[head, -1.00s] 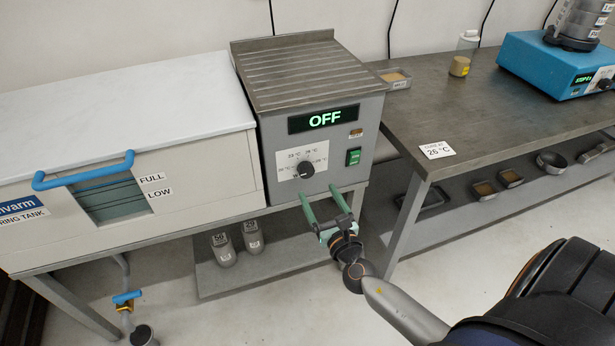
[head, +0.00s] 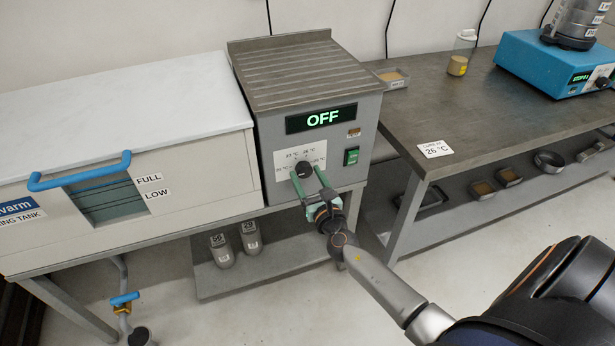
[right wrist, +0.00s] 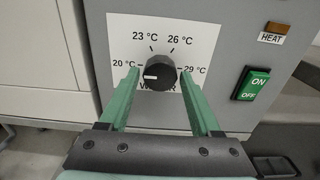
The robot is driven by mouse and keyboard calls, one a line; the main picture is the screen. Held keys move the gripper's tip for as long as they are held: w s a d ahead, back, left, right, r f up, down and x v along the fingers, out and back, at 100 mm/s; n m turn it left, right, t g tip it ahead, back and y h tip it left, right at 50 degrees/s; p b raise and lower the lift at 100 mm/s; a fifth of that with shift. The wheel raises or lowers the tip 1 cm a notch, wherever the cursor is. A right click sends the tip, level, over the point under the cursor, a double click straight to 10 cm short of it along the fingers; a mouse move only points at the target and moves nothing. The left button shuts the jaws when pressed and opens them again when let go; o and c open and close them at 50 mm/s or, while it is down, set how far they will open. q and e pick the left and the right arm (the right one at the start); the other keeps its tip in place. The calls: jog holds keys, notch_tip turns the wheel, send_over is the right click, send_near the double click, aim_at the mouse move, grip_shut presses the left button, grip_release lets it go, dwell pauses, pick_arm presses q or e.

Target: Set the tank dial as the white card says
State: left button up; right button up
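The tank dial is a black round knob (right wrist: 160,72) on a white scale plate (right wrist: 128,28) marked 20, 23, 26 and 29 °C. Its white mark points left and slightly down, below the 20 °C mark. It also shows in the head view (head: 304,170). My right gripper (right wrist: 159,76) is open, its green fingers on either side of the knob, with a small gap showing at each side. The gripper also shows in the head view (head: 307,177). The white card (head: 435,149) on the bench reads 26 °C. My left gripper is out of view.
The display (head: 321,118) above the dial reads OFF. A green ON/OFF switch (right wrist: 251,83) and a HEAT lamp (right wrist: 273,33) sit right of the dial. The white-lidded tank (head: 130,110) stands to the left, the dark bench (head: 470,110) to the right.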

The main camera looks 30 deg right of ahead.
grip_shut()
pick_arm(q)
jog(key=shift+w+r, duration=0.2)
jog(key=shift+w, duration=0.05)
